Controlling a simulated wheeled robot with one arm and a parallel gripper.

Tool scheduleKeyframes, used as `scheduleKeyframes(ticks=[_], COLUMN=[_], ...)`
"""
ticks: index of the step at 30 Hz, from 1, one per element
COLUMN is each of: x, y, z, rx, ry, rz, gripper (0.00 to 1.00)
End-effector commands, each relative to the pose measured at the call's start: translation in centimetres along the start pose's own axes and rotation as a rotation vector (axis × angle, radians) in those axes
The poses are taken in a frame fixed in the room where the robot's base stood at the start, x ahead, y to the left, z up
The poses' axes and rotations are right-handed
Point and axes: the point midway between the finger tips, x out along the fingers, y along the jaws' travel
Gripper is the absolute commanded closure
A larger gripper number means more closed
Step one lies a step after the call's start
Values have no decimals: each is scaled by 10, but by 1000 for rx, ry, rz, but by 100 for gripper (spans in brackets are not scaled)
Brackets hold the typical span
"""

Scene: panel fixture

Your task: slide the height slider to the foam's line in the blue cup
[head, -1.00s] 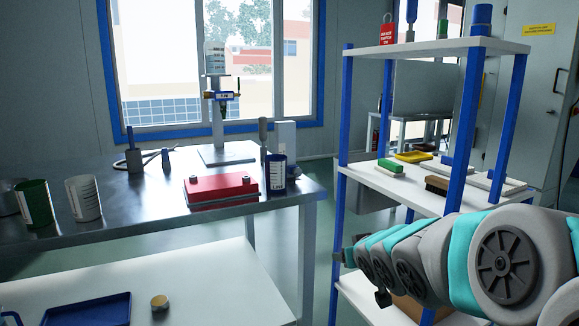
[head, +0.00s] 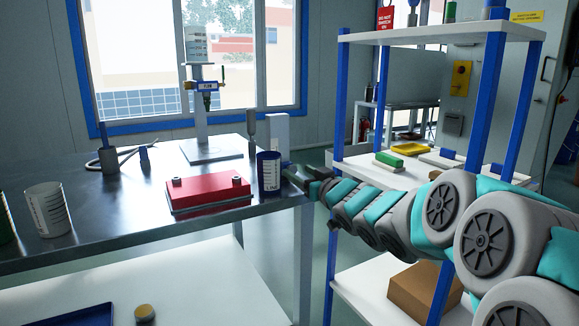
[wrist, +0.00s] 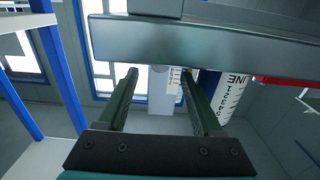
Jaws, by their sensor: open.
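The blue cup (head: 268,172) stands at the table's right end, beside the red case; a white printed scale shows on it in the wrist view (wrist: 232,95). Its foam and foam line cannot be made out. Behind the cup stands a white upright block (head: 277,132). In the wrist view, a pale strip with scale marks (wrist: 174,78) shows between the fingers. I cannot tell which part is the height slider. My gripper (head: 291,175) is just right of the cup; its two fingers are apart and empty in the wrist view (wrist: 158,76).
The red case (head: 208,192) lies left of the cup. A stand with a blue gauge (head: 208,86) is behind. A grey-handled tool (head: 251,130) stands near the block. A blue-posted shelf (head: 338,150) is close on the right. The table's edge passes near my gripper.

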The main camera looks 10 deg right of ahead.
Motion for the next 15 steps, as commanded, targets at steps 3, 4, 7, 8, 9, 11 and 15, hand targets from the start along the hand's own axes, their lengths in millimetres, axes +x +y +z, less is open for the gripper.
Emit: scheduleKeyframes(ticks=[3, 4, 7, 8, 9, 11, 15], x=[19, 23, 35, 39, 42, 47, 53], y=[0, 0, 0, 0, 0, 0, 0], z=[-1, -2, 0, 1, 1, 0, -2], rx=[-3, -3, 1, 1, 1, 0, -2], ry=[2, 2, -1, -2, -2, -1, 1], rz=[0, -1, 1, 1, 1, 1, 2], gripper=[32, 32, 32, 32, 32, 32, 32])
